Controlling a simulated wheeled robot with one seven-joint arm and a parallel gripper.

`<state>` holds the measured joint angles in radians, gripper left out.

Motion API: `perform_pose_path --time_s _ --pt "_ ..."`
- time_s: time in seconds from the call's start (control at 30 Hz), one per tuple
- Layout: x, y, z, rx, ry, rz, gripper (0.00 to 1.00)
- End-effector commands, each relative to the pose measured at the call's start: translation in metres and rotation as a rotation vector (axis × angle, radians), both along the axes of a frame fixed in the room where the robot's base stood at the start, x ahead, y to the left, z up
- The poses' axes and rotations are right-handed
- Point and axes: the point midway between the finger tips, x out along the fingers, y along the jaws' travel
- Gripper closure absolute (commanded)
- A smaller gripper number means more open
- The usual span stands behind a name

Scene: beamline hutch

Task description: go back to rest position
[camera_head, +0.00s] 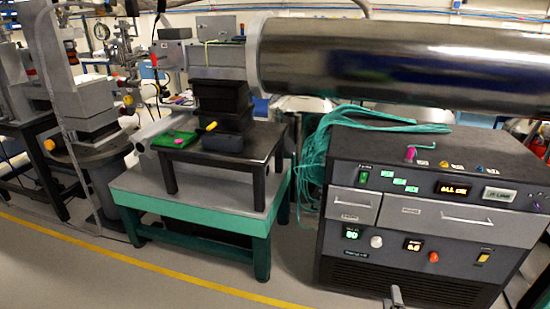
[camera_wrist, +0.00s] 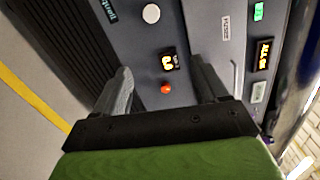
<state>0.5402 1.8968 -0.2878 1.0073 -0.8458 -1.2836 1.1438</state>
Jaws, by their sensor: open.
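My gripper (camera_wrist: 162,68) shows in the wrist view with its two dark fingers spread apart and nothing between them. It faces the front of a dark grey control cabinet (camera_wrist: 225,60). An orange-red knob (camera_wrist: 166,88) and a small lit display (camera_wrist: 169,62) on the cabinet front appear between the fingers. I cannot tell how far the fingertips are from the panel. In the head view, a small grey piece (camera_head: 396,297), probably a fingertip of mine, shows at the bottom edge before the cabinet's lower vents. The rest of my arm is hidden.
The control cabinet (camera_head: 470,190) has two drawers with handles, and teal cables (camera_head: 350,135) lie on top. A large metal cylinder (camera_head: 400,62) runs above it. A green-framed table (camera_head: 195,195) stands left. Floor before the yellow line (camera_head: 150,270) is clear.

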Motion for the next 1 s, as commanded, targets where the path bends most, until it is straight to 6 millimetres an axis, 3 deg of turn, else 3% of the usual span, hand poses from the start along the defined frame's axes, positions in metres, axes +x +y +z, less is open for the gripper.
perform_pose_path --time_s 0.27,0.47,0.6,0.73,0.87,1.0 --pt "0.037 0.002 0.044 -0.111 0.067 0.058 0.27" --pt "0.072 0.011 0.100 -0.238 0.148 0.126 0.27" --pt "0.096 0.029 0.163 -0.370 0.233 0.198 0.27" --pt "0.105 0.056 0.232 -0.511 0.331 0.280 0.27" --pt "0.093 0.090 0.297 -0.646 0.422 0.368 0.27" --pt "0.060 0.129 0.359 -0.785 0.515 0.468 0.27"
